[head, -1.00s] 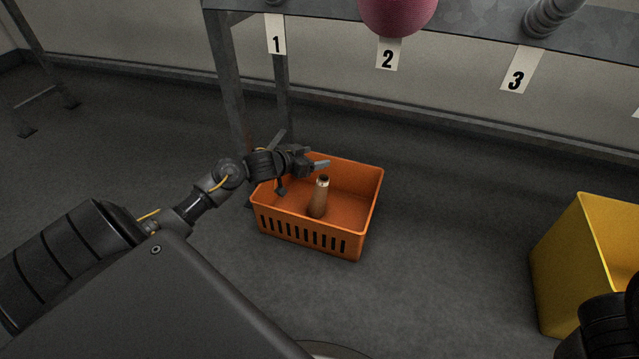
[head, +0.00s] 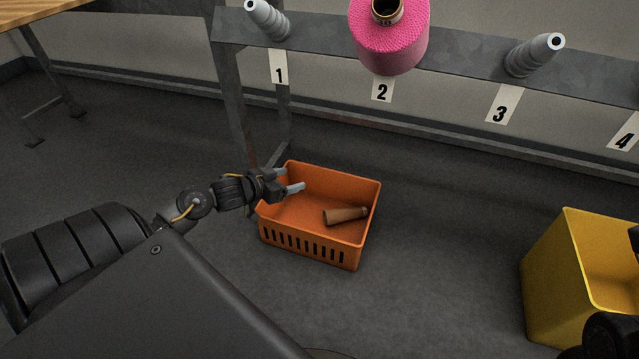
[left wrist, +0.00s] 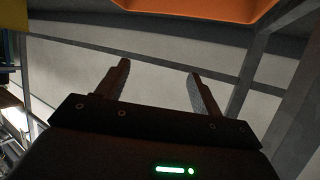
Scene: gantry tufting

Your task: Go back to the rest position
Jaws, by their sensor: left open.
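My left gripper (head: 290,180) is open and empty at the left rim of the orange crate (head: 300,244) in the head view. In the left wrist view my left gripper (left wrist: 157,88) has its two fingers spread apart with nothing between them. A brown cone tube (head: 345,215) lies on its side on the crate floor, to the right of the gripper and apart from it. The orange crate also shows at the top edge of the left wrist view (left wrist: 215,10). A dark part of my right arm shows at the lower right, but its fingers cannot be made out.
A grey rail (head: 465,55) with number labels crosses the back. It bears a pink yarn cone (head: 390,40) at 2 and bare grey holders at 1 (head: 268,20) and 3 (head: 533,55). A yellow bin (head: 550,285) stands at the right. The floor between crate and bin is clear.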

